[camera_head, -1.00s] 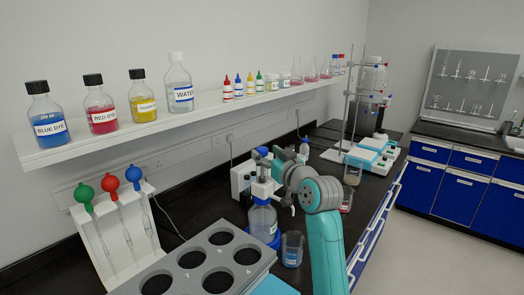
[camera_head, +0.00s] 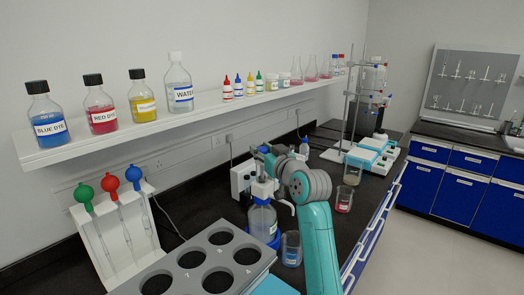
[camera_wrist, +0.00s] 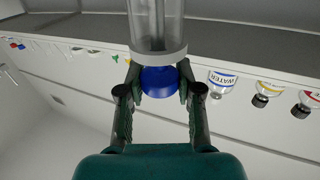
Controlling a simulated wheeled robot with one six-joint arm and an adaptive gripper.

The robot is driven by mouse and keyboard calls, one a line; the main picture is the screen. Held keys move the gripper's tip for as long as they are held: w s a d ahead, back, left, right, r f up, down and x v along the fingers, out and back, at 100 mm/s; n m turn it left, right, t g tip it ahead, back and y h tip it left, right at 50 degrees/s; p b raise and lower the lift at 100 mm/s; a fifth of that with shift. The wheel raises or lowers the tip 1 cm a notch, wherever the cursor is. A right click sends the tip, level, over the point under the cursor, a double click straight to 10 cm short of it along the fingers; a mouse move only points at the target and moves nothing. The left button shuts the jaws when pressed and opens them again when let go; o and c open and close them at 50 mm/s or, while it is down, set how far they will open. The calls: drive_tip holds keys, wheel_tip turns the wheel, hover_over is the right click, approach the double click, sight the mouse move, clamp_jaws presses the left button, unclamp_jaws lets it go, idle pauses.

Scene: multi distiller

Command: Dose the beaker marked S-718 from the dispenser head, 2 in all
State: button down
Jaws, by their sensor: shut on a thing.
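The dispenser bottle (camera_head: 263,218) is clear with a blue base and stands upright on the black bench. Its white dispenser head (camera_head: 262,188) has a spout pointing right. A clear beaker (camera_head: 291,249) with a blue-edged label stands beside the bottle, under the spout side; its marking is too small to read. My gripper (camera_head: 263,152) is above the dispenser head. In the wrist view its fingers are shut on the blue knob (camera_wrist: 159,80), next to a clear cylinder with a grey collar (camera_wrist: 158,55). My arm hides part of the dispenser in the head view.
A grey rack (camera_head: 215,235) with round holes stands front left, near pipettes (camera_head: 120,225). Beakers, one with red liquid (camera_head: 344,200), stand behind my arm to the right. A wall shelf (camera_head: 120,138) of bottles runs along the back.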

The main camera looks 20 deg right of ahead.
wheel_tip(320, 180, up, 2)
drive_tip(key=shift+r, duration=0.1)
drive_tip(key=c, duration=0.8)
unclamp_jaws()
drive_tip(key=v, duration=1.2)
